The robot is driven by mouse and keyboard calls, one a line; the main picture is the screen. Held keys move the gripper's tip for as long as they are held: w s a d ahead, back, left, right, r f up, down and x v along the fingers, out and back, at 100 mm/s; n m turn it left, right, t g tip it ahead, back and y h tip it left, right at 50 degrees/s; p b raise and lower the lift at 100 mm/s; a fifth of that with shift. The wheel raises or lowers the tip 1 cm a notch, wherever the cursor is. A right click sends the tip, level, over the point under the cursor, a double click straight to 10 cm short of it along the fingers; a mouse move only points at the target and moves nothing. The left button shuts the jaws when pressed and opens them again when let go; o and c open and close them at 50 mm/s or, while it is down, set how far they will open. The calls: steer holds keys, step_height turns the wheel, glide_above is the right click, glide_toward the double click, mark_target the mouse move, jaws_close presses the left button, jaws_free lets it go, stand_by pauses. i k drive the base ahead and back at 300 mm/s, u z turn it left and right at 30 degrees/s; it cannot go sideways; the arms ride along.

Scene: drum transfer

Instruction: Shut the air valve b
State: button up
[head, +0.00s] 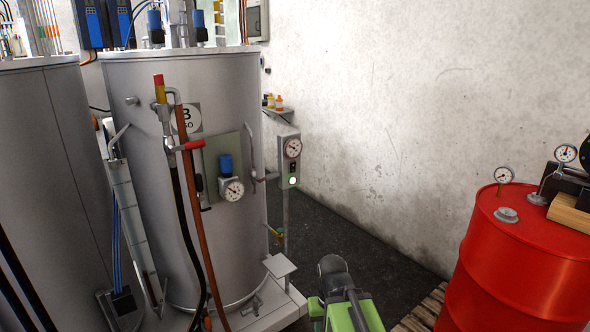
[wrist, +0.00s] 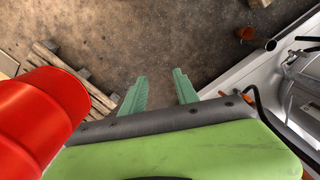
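Tank B (head: 125,200) is a tall grey cylinder marked with a B label (head: 187,118). On its front a red-handled valve (head: 190,145) sits on a pipe fitting above a rust-red hose (head: 190,220). A yellow-and-red handle (head: 159,88) stands upright beside it, above a black hose. No label tells which of these is air valve b. My gripper (wrist: 161,86) is open and empty in the wrist view, its two green fingers apart over bare floor. In the head view my green wrist is low at the centre, right of the tank, and the fingertips are hidden.
A red drum (head: 520,270) with gauges stands on a wooden pallet (head: 425,308) at the right. A gauge post (head: 291,165) with a green light stands right of the tank. Dark floor (head: 350,235) between tank and drum is clear.

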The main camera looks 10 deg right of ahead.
mark_target(198, 181)
steer(key=z, duration=0.95)
steer(key=i, duration=1.55)
steer(key=u, duration=1.65)
steer(key=k, duration=0.1)
steer(key=u, duration=1.95)
steer(key=k, duration=0.6)
steer(key=z, duration=0.2)
steer(key=i, duration=0.6)
steer(key=u, duration=0.05)
